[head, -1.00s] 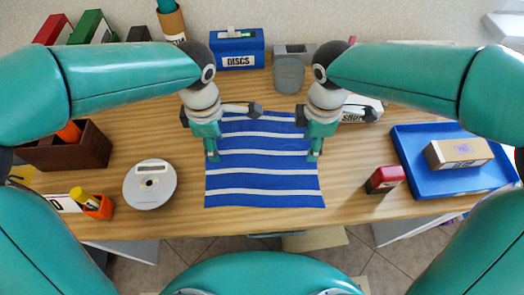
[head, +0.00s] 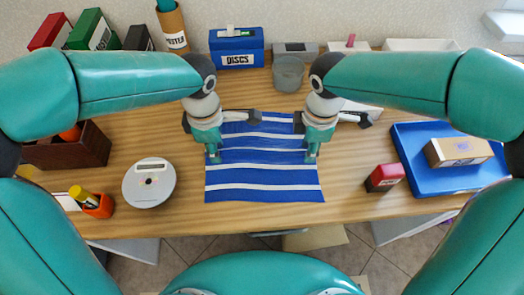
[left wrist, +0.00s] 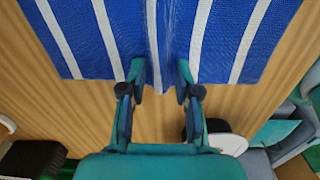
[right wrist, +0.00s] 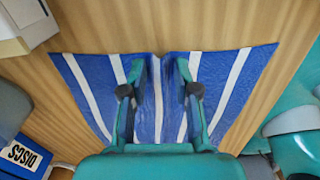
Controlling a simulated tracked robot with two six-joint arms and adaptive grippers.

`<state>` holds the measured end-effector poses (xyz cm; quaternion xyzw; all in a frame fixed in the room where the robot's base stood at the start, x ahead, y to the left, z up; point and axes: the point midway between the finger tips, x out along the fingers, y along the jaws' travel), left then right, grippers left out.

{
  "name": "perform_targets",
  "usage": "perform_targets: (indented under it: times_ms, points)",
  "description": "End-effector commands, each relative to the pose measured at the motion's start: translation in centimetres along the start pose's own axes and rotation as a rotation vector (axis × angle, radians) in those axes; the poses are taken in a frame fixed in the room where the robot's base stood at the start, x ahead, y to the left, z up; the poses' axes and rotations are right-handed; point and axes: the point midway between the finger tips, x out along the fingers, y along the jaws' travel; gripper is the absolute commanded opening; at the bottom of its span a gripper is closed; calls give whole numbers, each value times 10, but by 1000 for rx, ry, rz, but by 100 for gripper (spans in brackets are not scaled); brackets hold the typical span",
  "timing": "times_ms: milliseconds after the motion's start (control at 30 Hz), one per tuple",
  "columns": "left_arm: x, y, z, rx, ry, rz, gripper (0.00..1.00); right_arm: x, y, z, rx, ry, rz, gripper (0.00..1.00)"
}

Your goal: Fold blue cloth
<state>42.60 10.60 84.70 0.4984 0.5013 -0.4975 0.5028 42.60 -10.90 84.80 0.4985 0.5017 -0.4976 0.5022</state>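The blue cloth (head: 262,172) with white stripes lies on the desk between my two arms, its near edge slightly wavy. My left gripper (head: 214,157) is at its left edge and my right gripper (head: 312,157) at its right edge. In the left wrist view, a raised ridge of the cloth (left wrist: 220,35) runs between the fingers (left wrist: 160,80), which look closed on it. The right wrist view shows the same: the cloth (right wrist: 95,85) bunches up between the fingers (right wrist: 160,80). The fingers hide the exact contact.
A white disc (head: 149,184) and an orange pen cup (head: 98,206) stand left. A red stamp-like block (head: 384,178) and a blue tray (head: 430,189) with a box (head: 458,152) stand right. A blue DISCS box (head: 237,48) and a grey cup (head: 288,73) are behind. Bare desk surrounds the cloth.

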Motion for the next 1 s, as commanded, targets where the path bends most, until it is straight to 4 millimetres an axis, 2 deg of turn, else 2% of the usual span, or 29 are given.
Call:
perform_targets:
  times_ms: [33, 300, 1000]
  points:
    - [2, -1, 0, 0, 1, -3, 22, 1, 0, 0, 0, -1, -2, 22]
    - [3, -1, 0, 1, 2, -5, 0, 2, 0, 0, -1, -1, -3, 0]
    - [5, -2, 0, 2, 3, -8, 0, 4, -1, 1, 0, -2, -5, 0]
